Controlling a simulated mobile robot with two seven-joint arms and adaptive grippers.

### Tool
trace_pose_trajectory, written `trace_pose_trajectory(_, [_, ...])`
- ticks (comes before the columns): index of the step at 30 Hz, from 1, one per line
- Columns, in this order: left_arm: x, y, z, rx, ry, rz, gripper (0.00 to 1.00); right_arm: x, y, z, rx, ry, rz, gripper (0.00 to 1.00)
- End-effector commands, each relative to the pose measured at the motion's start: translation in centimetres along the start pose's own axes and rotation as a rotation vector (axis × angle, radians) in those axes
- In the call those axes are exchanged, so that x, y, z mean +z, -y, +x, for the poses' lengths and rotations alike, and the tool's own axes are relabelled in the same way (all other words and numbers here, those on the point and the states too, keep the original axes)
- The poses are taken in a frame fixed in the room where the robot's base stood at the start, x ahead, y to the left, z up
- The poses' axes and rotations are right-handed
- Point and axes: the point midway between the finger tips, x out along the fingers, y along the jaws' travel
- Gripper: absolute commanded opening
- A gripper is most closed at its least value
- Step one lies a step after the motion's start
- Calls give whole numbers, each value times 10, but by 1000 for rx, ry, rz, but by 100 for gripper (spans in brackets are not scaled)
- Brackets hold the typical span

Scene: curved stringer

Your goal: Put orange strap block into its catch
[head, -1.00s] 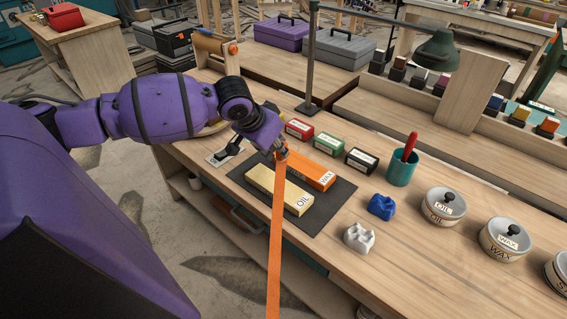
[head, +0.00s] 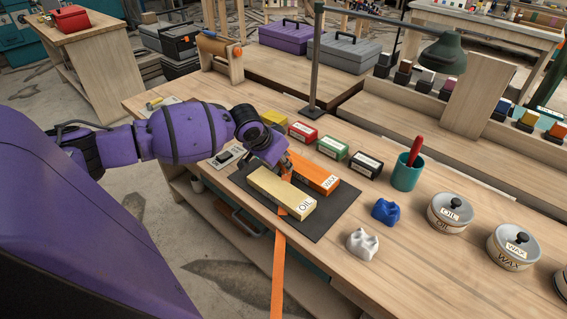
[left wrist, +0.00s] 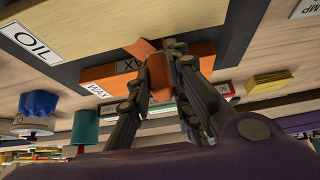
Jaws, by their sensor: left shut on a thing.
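The orange strap (head: 278,270) runs up from the bottom of the head view, over the bench's front edge, toward my left gripper (head: 284,172). The pale OIL block hides part of it. In the left wrist view my left gripper (left wrist: 160,72) is shut on the orange strap block (left wrist: 160,84), low by the left end of the orange WAX block. I cannot tell whether they touch. A small grey plate with a black part (head: 228,156), perhaps the catch, lies left of the gripper, partly hidden by my arm. My right gripper is out of view.
The pale OIL block (head: 278,192) and orange WAX block (head: 316,177) lie on a dark mat (head: 335,212). Red (head: 303,131), green (head: 333,147) and black (head: 365,164) boxes stand behind. Blue (head: 385,211) and white (head: 362,243) pieces stand right of the mat.

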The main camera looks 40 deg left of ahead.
Motion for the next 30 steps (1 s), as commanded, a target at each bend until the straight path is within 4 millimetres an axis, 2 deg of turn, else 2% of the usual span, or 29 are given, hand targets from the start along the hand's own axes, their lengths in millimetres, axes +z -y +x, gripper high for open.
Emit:
trace_pose_trajectory(3, [2,0,3,1,-1,-1,0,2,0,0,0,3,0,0])
trace_pose_trajectory(4, [2,0,3,0,0,-1,20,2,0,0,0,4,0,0])
trace_pose_trajectory(8, [2,0,3,0,1,0,37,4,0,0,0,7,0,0])
trace_pose_trajectory(20, [0,0,-3,-1,1,1,37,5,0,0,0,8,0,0])
trace_pose_trajectory(23, [-1,1,-17,-2,0,1,37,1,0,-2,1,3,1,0])
trace_pose_trajectory(30, [-2,1,-71,-3,-2,2,37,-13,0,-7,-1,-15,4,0])
